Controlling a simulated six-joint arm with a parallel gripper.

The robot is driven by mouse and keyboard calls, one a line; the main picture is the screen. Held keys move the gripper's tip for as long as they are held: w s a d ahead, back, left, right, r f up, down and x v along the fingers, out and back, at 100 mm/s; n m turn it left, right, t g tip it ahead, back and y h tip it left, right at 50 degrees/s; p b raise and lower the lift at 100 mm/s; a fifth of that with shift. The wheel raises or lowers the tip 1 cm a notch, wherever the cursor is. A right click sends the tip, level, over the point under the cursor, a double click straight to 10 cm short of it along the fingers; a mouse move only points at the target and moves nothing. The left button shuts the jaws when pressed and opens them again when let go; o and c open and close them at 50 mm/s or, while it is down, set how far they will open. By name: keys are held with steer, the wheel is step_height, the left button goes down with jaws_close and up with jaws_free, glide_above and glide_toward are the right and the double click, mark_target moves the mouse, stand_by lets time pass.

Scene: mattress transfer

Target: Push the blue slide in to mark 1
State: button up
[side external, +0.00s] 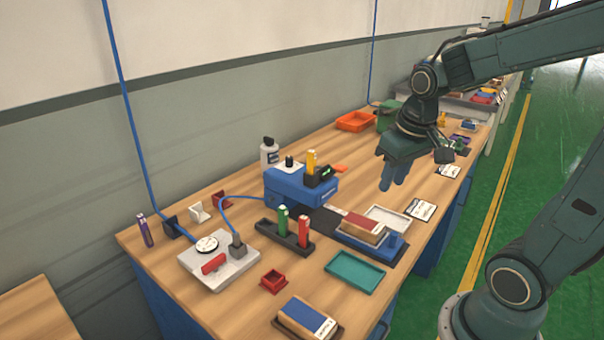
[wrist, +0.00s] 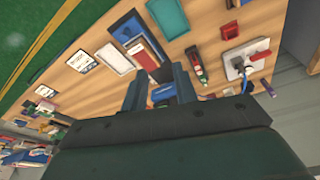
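Two blue things could be the slide, and I cannot tell which is meant. A larger blue box-shaped unit (side external: 293,188) sits further back, with a black and yellow piece on top. No mark 1 is legible. My gripper (side external: 393,176) hangs above the table, to the right of the blue unit and touching nothing. In the wrist view its fingers (wrist: 160,88) are apart and empty, with blue visible beyond them.
A red-and-tan block (side external: 362,228), a white tray (side external: 388,217) and a teal tray (side external: 354,271) lie near the front. A dark holder (side external: 270,230) carries green and red pieces. A grey plate with a gauge (side external: 218,265) is at left. White cards (side external: 420,210) lie at right.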

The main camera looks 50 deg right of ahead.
mark_target(394, 234)
steer(key=d+f+m+g, duration=0.2)
steer(key=d+f+m, duration=0.1)
steer(key=d+f, duration=0.7)
steer(key=shift+w+d+y, duration=0.35)
steer(key=shift+w+y, duration=0.05)
steer(key=shift+f, duration=0.1)
steer(key=shift+f, duration=6.7)
jaws_close()
